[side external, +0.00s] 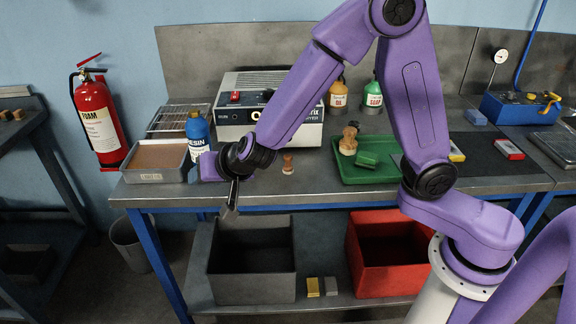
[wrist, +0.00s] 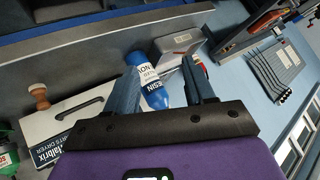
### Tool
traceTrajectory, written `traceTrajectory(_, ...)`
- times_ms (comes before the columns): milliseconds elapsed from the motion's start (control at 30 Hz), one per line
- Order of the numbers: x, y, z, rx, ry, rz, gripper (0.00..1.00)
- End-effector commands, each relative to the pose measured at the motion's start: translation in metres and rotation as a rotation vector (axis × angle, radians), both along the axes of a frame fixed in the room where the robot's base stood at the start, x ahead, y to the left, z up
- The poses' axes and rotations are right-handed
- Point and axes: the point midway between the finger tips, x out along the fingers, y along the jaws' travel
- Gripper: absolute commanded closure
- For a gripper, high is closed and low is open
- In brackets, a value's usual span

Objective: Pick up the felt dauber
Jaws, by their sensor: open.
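Two small wooden-handled pieces stand on the bench, and I cannot tell for certain which is the felt dauber. One, a round-knobbed wooden piece (side external: 287,163), stands upright on bare bench in front of the white dryer. A wooden piece also shows at the left of the wrist view (wrist: 39,97). The other wooden piece (side external: 348,140) stands in the green tray (side external: 370,175). My gripper (side external: 230,208) is open and empty, pointing down near the bench's front edge, left of the first piece and apart from it. Its spread fingers show in the wrist view (wrist: 160,85).
A blue resin bottle (side external: 198,137) and a grey tray (side external: 158,175) stand behind and left of my gripper. The white dryer (side external: 270,122) is at the back. A green block (side external: 367,158) lies in the green tray. Grey (side external: 252,283) and red bins (side external: 390,277) sit on the shelf below.

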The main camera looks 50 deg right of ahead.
Motion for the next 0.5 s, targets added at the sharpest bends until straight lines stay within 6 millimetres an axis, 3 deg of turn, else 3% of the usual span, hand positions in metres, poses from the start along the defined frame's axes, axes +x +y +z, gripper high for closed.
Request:
traceTrajectory(167, 0.01, -0.051, -0.022, -0.158, -0.016, -0.388, 0.46)
traceTrajectory(300, -0.008, -0.088, -0.032, -0.305, 0.004, -0.65, 0.46)
traceTrajectory(500, -0.037, -0.113, -0.036, -0.452, 0.043, -0.864, 0.46)
